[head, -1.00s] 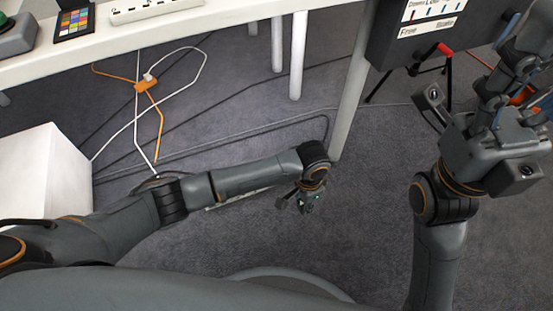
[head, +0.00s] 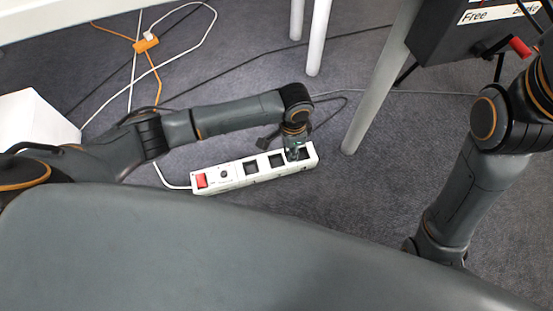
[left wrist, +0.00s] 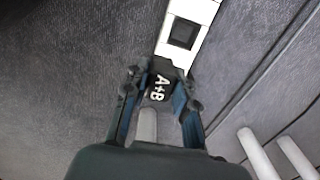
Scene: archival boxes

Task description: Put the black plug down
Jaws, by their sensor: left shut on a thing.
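My left gripper (head: 295,151) reaches down to the right end of a white power strip (head: 237,174) on the carpet. In the left wrist view the left gripper (left wrist: 160,98) is shut on a black plug (left wrist: 160,88) marked "A+B". The plug is at the strip's end, just below an empty-looking square socket (left wrist: 183,33). I cannot tell whether it sits in a socket or is held above it. The gripper mostly hides the plug in the head view. My right arm shows at the right, but its gripper is out of frame.
A dark plug-like piece (head: 268,143) with a cable lies behind the strip. An orange connector (head: 146,43) and white and dark cables cross the carpet. A table leg (head: 380,85) stands right of the strip. A white box (head: 38,120) is at the left.

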